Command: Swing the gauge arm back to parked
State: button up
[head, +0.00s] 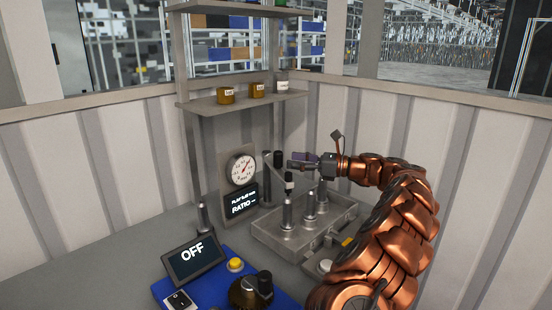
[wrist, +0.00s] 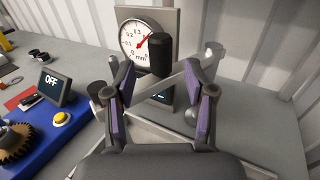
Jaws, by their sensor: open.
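The gauge arm (wrist: 180,79) is a pale grey bar slanting across the wrist view in front of the dial gauge (wrist: 147,38). A black cylindrical knob (wrist: 160,57) stands up from it. In the head view a black knob (head: 278,159) shows just left of my gripper (head: 303,161). In the wrist view my gripper (wrist: 161,72) is open, with its purple-padded fingers on either side of the knob. I see no contact, and the depth between knob and fingertips is hard to judge. The fingers hide parts of the bar.
The gauge panel (head: 227,191) stands behind, with a lit RATIO display (head: 242,203). A grey tray (head: 285,238) with several upright metal posts lies below my arm. A blue console (head: 216,281) with an OFF screen (head: 193,256) is in front.

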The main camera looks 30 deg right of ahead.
aim_at(278, 158)
jog(key=x, duration=0.6)
jog(key=shift+p, duration=0.35)
jog(key=shift+c, duration=0.2)
grip_shut()
